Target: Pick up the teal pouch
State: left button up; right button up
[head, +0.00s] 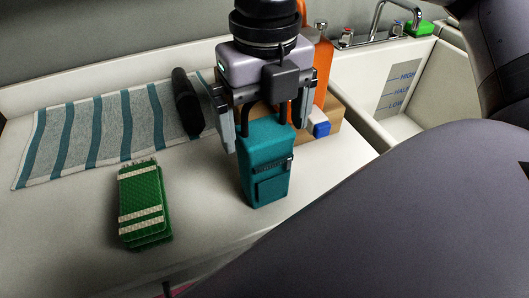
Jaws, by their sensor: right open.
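The teal pouch (268,172) stands upright on the white counter (205,220), with a small front pocket and a dark strap across it. My right gripper (263,132) is directly above it, pointing down. Its jaws are open, with one finger on each side of the pouch's upper part. A dark handle or loop shows at the pouch's top, partly hidden by the gripper. I cannot tell whether the fingers touch the pouch. My left gripper does not show.
A striped towel (85,135) and a black cylinder (186,100) lie at the left. A stack of green cloths (143,205) is at front left. An orange bottle (322,75), a wooden block (328,132) and a blue-white item (321,129) stand close behind the pouch. A sink (415,85) is at right.

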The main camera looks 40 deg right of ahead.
jog(key=c, duration=1.4)
jog(key=shift+r, duration=0.15)
